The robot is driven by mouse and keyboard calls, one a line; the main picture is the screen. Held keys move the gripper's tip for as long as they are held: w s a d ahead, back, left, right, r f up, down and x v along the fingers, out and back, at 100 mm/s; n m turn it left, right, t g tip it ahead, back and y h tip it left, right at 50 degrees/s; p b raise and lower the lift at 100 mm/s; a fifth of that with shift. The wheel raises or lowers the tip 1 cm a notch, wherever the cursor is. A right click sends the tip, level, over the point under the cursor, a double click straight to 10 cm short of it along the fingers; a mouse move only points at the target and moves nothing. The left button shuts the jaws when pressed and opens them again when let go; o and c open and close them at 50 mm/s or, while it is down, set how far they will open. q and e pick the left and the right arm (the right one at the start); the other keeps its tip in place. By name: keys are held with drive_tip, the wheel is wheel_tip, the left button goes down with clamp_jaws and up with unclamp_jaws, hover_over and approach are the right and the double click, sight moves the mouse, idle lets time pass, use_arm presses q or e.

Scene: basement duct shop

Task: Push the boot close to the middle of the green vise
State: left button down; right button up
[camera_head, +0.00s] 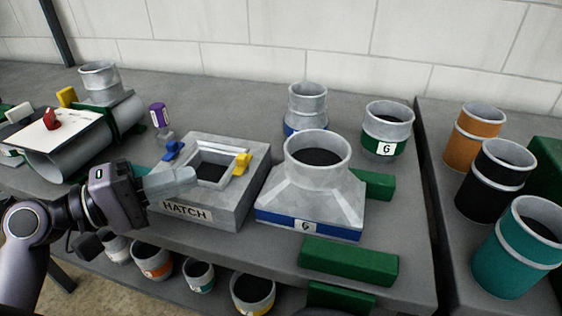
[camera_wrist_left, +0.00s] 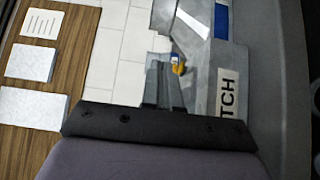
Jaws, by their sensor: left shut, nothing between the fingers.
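The boot (camera_head: 315,190) is a grey metal piece with a square flared base, a round open collar and a blue band marked 6. It stands upright on the bench, right of the hatch box. The green vise shows as two separate green jaws, one behind right of the boot (camera_head: 374,186) and one in front right (camera_head: 348,262). My left gripper (camera_head: 188,177) is shut and empty, at the front left of the hatch box, apart from the boot. Its fingers also show in the left wrist view (camera_wrist_left: 163,85). My right gripper is not in view.
The grey hatch box (camera_head: 185,212), with blue (camera_head: 174,151) and yellow (camera_head: 242,163) clips, stands between my left gripper and the boot. Collars with blue (camera_head: 307,108) and green (camera_head: 387,130) bands stand behind. Bench space right of the boot is clear.

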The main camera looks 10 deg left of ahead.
sight(285, 162)
use_arm(q)
drive_tip(key=p+x, duration=0.2)
drive_tip(key=x, duration=0.8)
drive_tip(key=shift+r, duration=0.2)
drive_tip(key=d+p, duration=0.1)
drive_tip(key=d, duration=0.1)
drive_tip(key=shift+s+d+f, duration=0.1)
drive_tip(key=shift+d, duration=0.15)
drive_tip(key=shift+s+d+f, duration=0.1)
drive_tip(key=shift+d, duration=0.6)
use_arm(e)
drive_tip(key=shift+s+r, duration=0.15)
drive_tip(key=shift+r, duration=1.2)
use_arm(q)
drive_tip(key=shift+d, duration=0.1)
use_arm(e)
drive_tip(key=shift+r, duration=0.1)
